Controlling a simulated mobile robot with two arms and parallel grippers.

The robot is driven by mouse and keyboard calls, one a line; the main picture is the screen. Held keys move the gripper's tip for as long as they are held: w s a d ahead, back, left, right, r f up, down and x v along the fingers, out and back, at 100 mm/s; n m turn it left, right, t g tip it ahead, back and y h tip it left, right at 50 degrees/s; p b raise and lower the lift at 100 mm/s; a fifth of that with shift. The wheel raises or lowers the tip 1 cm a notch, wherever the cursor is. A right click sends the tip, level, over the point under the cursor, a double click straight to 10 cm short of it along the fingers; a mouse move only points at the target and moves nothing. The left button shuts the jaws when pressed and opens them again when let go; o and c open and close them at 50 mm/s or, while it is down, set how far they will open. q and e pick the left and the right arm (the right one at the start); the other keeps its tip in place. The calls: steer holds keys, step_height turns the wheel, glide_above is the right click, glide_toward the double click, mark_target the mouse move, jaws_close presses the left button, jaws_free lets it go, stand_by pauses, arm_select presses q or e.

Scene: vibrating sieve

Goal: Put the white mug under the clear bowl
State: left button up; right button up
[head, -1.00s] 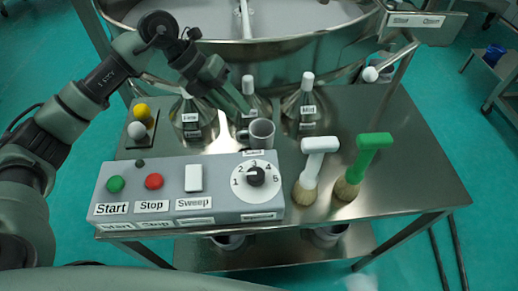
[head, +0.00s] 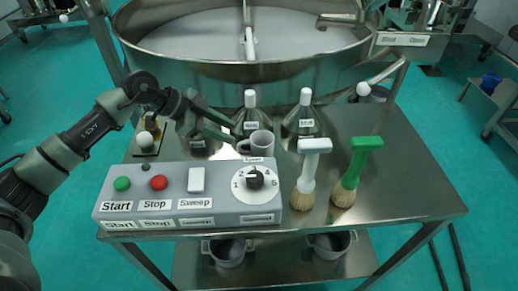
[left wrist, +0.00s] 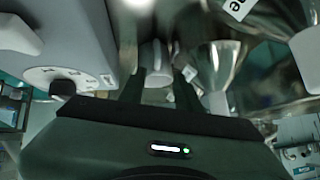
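The white mug (head: 258,143) looks light grey and stands upright on the metal table behind the control box, its handle towards the left. My left gripper (head: 236,130) is open beside the mug's handle side. In the left wrist view the mug (left wrist: 157,66) shows between and beyond the two dark fingers (left wrist: 158,84). I see no clear gap or contact to tell whether a finger touches it. I cannot make out a clear bowl in these views. My right gripper is out of view.
The control box (head: 190,195) stands in front of the mug. Cone-shaped vessels (head: 305,122) stand behind it. A white brush (head: 312,165) and a green brush (head: 354,170) stand to the right. Two pots (head: 228,250) (head: 332,243) sit on the lower shelf. The table's right side is clear.

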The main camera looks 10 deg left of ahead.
mark_target(239, 142)
arm_select(q)
steer(key=x, duration=0.1)
steer(key=p+x, duration=0.1)
steer(key=x, duration=0.2)
steer(key=shift+s+d+f+p, duration=0.1)
steer(key=shift+s+f+p, duration=0.1)
steer(key=shift+f+p, duration=0.15)
steer(key=shift+w+d+f, duration=0.25)
steer(key=shift+f, duration=0.25)
jaws_close()
stand_by(0.7)
